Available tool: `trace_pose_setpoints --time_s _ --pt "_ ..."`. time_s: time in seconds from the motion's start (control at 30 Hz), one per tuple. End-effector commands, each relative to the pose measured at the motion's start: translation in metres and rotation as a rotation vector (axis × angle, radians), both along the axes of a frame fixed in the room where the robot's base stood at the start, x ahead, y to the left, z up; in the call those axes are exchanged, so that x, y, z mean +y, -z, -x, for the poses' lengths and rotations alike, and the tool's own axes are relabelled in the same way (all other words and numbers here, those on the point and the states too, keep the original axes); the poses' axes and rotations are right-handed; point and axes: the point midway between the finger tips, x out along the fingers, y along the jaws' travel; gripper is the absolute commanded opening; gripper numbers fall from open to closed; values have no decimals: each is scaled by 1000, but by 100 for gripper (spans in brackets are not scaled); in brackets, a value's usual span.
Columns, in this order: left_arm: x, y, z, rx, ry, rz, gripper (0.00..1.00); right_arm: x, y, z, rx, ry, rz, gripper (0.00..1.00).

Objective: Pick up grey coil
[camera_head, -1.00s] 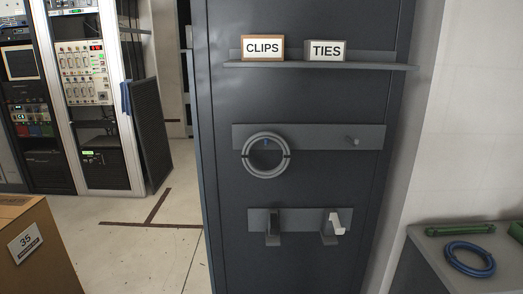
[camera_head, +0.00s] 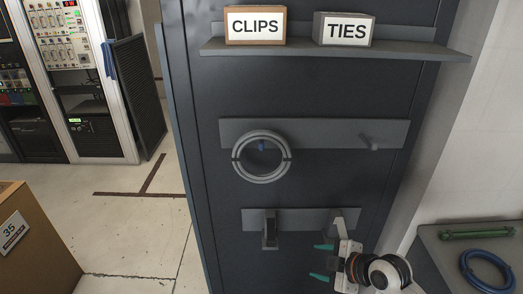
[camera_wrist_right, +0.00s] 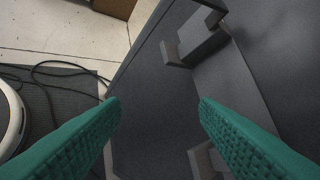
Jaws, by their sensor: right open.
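The grey coil (camera_head: 239,172) hangs as a ring on a blue-tipped peg of the upper rail on the dark cabinet, in the head view. My right gripper (camera_head: 323,262) is below and to the right of the coil, in front of the lower hooks, apart from the coil. Its green fingers are open and empty in the right wrist view (camera_wrist_right: 160,110). The coil is not in the right wrist view. My left gripper is not in view.
Lower hooks (camera_head: 270,232) stick out below the coil. A shelf (camera_head: 340,50) above holds the CLIPS box (camera_head: 255,26) and TIES box (camera_head: 345,30). A blue coil (camera_head: 488,270) and a green bar (camera_head: 475,235) lie on a side surface at right. A cardboard box (camera_head: 30,240) stands at left.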

Motion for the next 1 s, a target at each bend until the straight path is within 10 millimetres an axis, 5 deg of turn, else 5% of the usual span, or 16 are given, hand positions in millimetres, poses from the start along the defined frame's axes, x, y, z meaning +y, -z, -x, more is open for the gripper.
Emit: trace_pose_setpoints --time_s 0.03,0.3,0.5,0.67,1.0 --pt "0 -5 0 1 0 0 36 8 -32 3 -56 -75 21 56" --pt "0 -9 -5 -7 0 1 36 13 -155 -36 -489 -459 187 56" --pt "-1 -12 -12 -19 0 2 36 15 -224 -39 -741 -647 295 56" --pt "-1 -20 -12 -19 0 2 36 24 -237 -43 -800 -691 316 56" --pt "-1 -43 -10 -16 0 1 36 64 -218 -72 -799 -689 315 56"
